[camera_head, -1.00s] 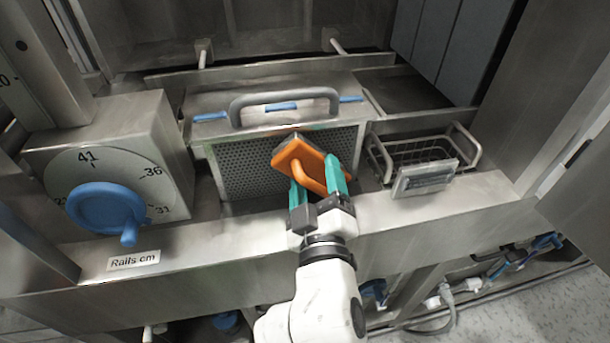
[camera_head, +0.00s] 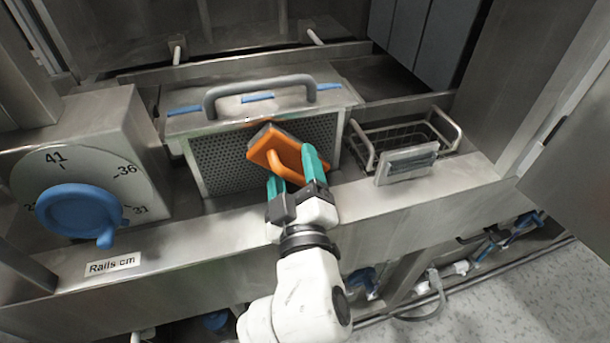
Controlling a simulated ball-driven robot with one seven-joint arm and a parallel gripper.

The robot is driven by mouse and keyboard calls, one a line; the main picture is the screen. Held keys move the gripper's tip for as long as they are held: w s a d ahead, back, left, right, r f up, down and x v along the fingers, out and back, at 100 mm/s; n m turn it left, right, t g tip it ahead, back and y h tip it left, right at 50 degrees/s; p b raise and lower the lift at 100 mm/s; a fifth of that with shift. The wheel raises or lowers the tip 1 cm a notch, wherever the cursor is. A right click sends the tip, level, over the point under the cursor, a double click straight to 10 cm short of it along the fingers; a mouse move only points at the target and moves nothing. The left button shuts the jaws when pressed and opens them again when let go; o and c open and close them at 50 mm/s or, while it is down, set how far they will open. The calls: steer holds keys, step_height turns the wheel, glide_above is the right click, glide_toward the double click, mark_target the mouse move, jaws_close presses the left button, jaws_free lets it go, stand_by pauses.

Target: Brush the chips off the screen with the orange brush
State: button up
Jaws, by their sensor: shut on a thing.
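The orange brush (camera_head: 262,151) has a grey pad on its far side and an orange loop handle. My gripper (camera_head: 296,174) is shut on its handle, with teal fingers on either side. The brush is tilted and stands in front of the perforated screen (camera_head: 215,164), the front face of a steel box with a grey handle on top. The brush hides part of the screen's right half. I cannot tell whether the pad touches the screen. No chips can be made out on the visible part of the screen.
A dial box with a blue knob (camera_head: 78,211) stands left of the screen. A wire basket (camera_head: 400,140) with a grey front plate sits to the right. A steel ledge (camera_head: 180,245) runs along the front, with a "Rails cm" label (camera_head: 113,264). A grey door edge (camera_head: 580,150) is at far right.

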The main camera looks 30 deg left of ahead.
steer(key=shift+s+a, duration=0.45)
steer(key=shift+s+a+f+b, duration=0.15)
steer(key=shift+s+a+b, duration=0.5)
steer(key=shift+b, duration=0.45)
steer(key=shift+s+a+r+b, duration=0.2)
steer(key=shift+s+a+b, duration=0.4)
steer(key=shift+s, duration=0.25)
steer(key=shift+d, duration=0.1)
steer(key=shift+w+d+r+v, duration=0.1)
steer(key=shift+v, duration=0.9)
steer(key=shift+w+d+r+v, duration=0.1)
steer(key=shift+d+r+v, duration=0.05)
steer(key=shift+v, duration=0.8)
steer(key=shift+w+d+r+v, duration=0.1)
steer(key=shift+v, duration=0.9)
steer(key=shift+s, duration=0.1)
steer(key=v, duration=0.2)
steer(key=shift+s+d+r, duration=0.15)
steer(key=shift+d, duration=0.3)
steer(key=shift+a, duration=0.1)
